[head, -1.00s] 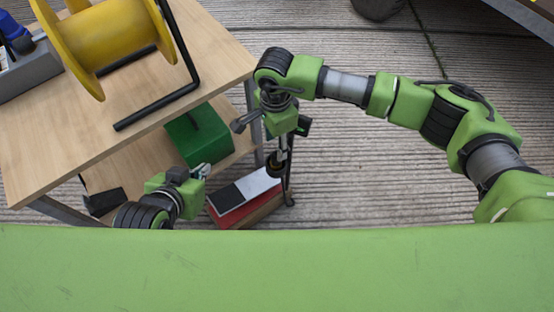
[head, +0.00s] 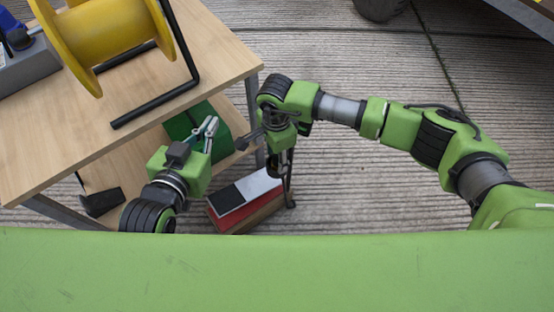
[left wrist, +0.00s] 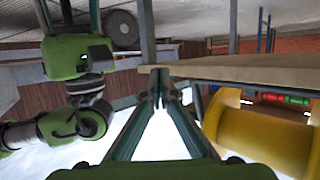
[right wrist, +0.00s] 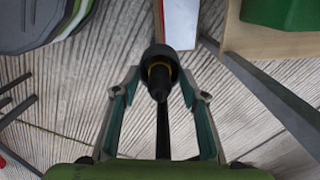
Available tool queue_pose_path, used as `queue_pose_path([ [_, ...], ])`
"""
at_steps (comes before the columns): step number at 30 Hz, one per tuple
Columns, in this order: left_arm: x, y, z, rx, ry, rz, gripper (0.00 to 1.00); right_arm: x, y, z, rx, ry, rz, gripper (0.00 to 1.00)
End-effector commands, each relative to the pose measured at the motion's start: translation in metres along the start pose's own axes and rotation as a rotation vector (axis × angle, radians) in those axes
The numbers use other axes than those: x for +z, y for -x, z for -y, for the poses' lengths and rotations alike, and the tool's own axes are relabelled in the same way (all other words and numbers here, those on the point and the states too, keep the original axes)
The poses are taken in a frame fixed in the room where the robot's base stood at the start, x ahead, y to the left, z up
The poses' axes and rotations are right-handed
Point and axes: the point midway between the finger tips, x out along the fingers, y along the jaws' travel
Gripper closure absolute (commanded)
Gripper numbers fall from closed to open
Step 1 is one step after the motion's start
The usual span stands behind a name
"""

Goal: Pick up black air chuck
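A black round-ended piece with a yellow ring and a thin black stem, which looks like the black air chuck (right wrist: 158,72), shows in the right wrist view. My right gripper (right wrist: 160,88) is open, with one finger on each side of the piece and gaps visible between. In the head view my right gripper (head: 278,160) points down beside the table's right end, above the floor; its fingertips are hard to make out. My left gripper (head: 210,128) is empty over the green box, and its fingertips meet in the left wrist view (left wrist: 162,82).
A wooden table (head: 225,65) carries a yellow reel (head: 105,40) on a black stand. A green box (head: 222,140) sits on the lower shelf. A red case with a white and black top (head: 245,193) lies below my right gripper.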

Motion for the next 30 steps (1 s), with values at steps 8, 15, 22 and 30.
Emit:
queue_pose_path([
  [8, 0.0, 0.0, 0.0, 0.0, 0.0, 0.002, 1.0, 0.0, 0.0, 0.0, 0.0, 0.0, 0.0, 1.0],
  [15, 0.0, 0.0, 0.0, 0.0, 0.0, 0.002, 1.0, 0.0, 0.001, 0.0, 0.0, 0.0, 0.001, 1.0],
  [22, 0.005, 0.001, 0.0, -0.001, 0.0, 0.028, 1.0, 0.0, 0.008, 0.001, -0.002, 0.0, 0.001, 1.0],
  [30, 0.048, 0.015, 0.006, -0.013, 0.001, 0.224, 1.0, 0.002, 0.039, -0.004, -0.002, 0.002, 0.001, 1.0],
])
